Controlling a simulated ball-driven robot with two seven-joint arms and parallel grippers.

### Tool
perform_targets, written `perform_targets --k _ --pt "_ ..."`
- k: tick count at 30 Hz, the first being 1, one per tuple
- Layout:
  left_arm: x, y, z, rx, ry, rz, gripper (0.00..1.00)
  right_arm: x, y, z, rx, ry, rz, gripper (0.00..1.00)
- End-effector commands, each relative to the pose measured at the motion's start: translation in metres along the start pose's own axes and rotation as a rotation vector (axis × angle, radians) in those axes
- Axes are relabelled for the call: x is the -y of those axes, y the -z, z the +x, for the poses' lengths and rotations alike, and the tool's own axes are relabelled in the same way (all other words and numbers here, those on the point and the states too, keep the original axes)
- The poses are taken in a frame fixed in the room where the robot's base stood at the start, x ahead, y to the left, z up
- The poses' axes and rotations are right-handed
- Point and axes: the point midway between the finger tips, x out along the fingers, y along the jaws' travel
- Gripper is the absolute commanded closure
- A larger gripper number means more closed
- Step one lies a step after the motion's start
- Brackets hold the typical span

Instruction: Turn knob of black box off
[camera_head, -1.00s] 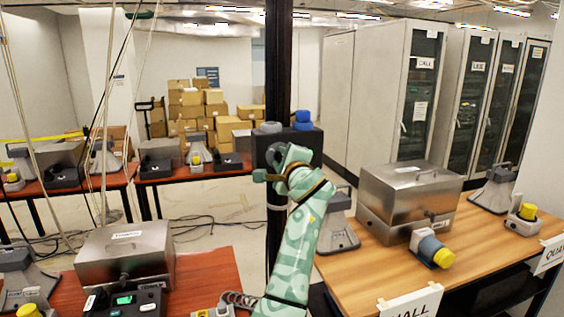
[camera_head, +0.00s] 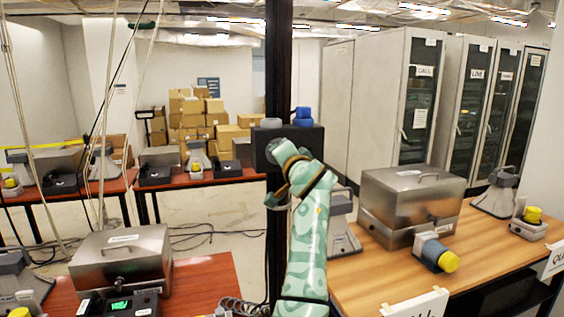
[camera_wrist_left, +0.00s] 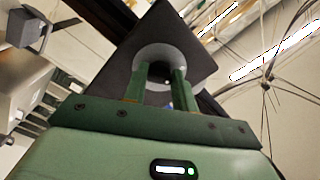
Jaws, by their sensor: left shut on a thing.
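The black box (camera_head: 313,140) is fixed to a dark vertical post in the middle of the head view. In the left wrist view its dark face (camera_wrist_left: 175,32) is close in front, with a round grey knob (camera_wrist_left: 153,54) on it. My left gripper (camera_wrist_left: 158,72) has its two green fingers at this knob, shut on its middle part, one finger on each side. In the head view my green left arm covers part of the box and the fingers are hidden. My right gripper is in neither view.
A grey piece (camera_head: 270,123) and a blue piece (camera_head: 303,116) sit on top of the box. A wooden table (camera_head: 365,265) with a metal case (camera_head: 412,193) stands at right. A red table (camera_head: 205,281) stands at left. Thin cables (camera_head: 103,120) hang at left.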

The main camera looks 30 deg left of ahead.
Motion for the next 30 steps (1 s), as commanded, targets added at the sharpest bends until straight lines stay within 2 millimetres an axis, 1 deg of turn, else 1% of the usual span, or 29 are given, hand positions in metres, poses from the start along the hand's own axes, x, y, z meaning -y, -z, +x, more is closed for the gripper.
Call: perform_targets --k 1,6,12,19,30 --pt "-0.0017 -0.0009 0.0002 0.000 -0.001 -0.033 0.96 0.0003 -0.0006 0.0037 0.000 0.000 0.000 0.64" --pt "-0.0019 -0.0004 0.0001 -0.001 -0.001 -0.133 0.96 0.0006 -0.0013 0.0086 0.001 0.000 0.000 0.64" --pt "-0.0014 -0.0001 0.0002 -0.001 -0.001 -0.206 0.96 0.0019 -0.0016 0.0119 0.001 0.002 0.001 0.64" --pt "-0.0010 -0.0001 0.0003 0.000 -0.001 -0.237 0.95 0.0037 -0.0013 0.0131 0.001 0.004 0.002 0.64" --pt "-0.0008 0.0000 0.0003 0.000 -0.001 -0.240 0.96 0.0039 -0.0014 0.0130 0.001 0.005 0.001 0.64"
